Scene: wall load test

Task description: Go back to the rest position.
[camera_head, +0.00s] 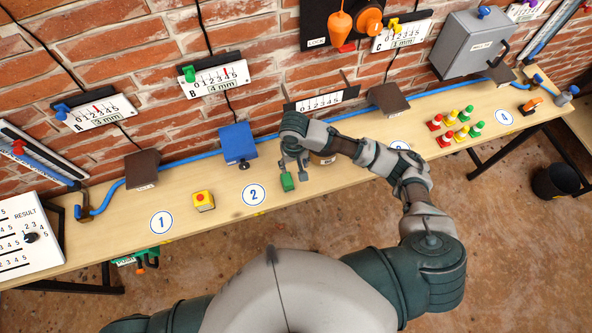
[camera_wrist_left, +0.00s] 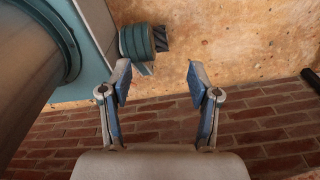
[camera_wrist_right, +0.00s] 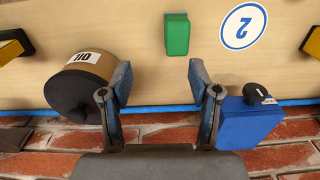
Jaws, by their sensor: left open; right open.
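My right gripper (camera_head: 293,170) is over the wooden bench (camera_head: 340,192), right of the round 2 label. In the right wrist view its two fingers (camera_wrist_right: 160,78) are spread wide with nothing between them. A small green block (camera_wrist_right: 177,35) is on the bench just beyond the fingertips, apart from both; it also shows in the head view (camera_head: 287,182). My left gripper (camera_wrist_left: 159,80) shows only in the left wrist view, open and empty, facing bare brown floor and a brick wall. The head view shows only part of my left arm at the bottom left.
A brown OIL can (camera_wrist_right: 91,78) stands beside one right finger, and a blue box (camera_wrist_right: 244,122) with a black knob is beside the other. A yellow box with a red button (camera_head: 203,201) is left of label 2. Several small coloured cones (camera_head: 450,135) stand farther right.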

